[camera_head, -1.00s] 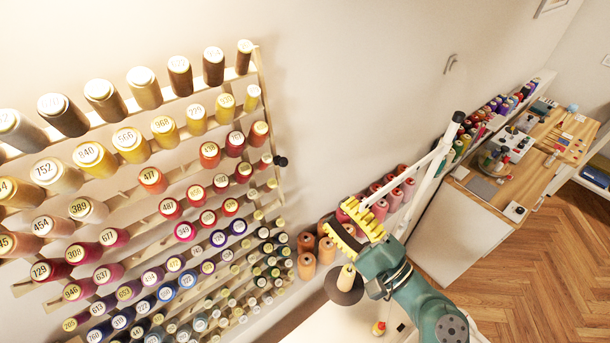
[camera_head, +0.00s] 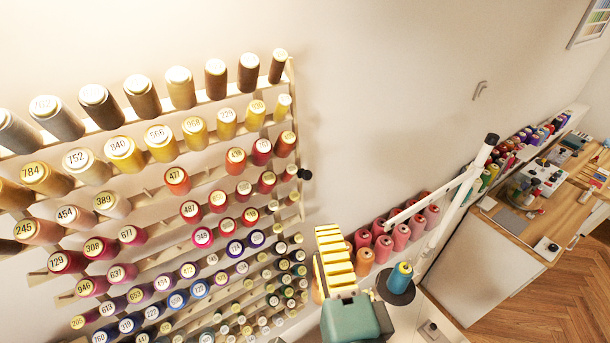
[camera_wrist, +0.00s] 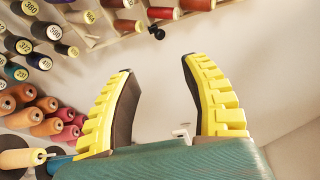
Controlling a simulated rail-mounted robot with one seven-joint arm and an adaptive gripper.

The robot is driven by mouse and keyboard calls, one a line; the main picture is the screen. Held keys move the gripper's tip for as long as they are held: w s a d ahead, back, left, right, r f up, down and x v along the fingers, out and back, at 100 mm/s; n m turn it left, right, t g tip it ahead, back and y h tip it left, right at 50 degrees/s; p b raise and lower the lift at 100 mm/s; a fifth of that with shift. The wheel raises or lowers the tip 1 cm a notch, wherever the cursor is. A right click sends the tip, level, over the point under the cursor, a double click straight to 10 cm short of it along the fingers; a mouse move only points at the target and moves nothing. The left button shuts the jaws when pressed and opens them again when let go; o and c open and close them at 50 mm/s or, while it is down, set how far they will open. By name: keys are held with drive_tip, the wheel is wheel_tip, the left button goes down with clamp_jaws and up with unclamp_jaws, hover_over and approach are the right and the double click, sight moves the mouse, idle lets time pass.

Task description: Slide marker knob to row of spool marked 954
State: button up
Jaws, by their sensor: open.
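The marker knob (camera_head: 304,174) is small and black, on the right upright of the thread rack. It appears beside the right end of the row that holds spools 308, 677 and 487. It also shows near the top of the wrist view (camera_wrist: 157,33), above and beyond my open fingers. My gripper (camera_head: 335,248) has yellow ribbed fingers, below and right of the knob in the head view. In the wrist view my gripper (camera_wrist: 155,75) is open and empty, with bare wall between the fingers. I cannot make out a spool marked 954; many lower labels are too small to read.
The rack's spools (camera_head: 122,150) fill the left of the head view. Pink cones (camera_head: 384,247) and a white stand (camera_head: 455,210) with a teal cone (camera_head: 402,275) are right of my gripper. A worktable (camera_head: 545,205) is farther right. The wall right of the knob is clear.

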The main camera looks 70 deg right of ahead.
sight(307, 177)
drive_tip(key=p+x, duration=0.5)
drive_tip(key=x, duration=1)
drive_tip(key=shift+d, duration=0.3)
drive_tip(key=shift+w+d, duration=0.15)
drive_tip(key=shift+d, duration=0.05)
clamp_jaws()
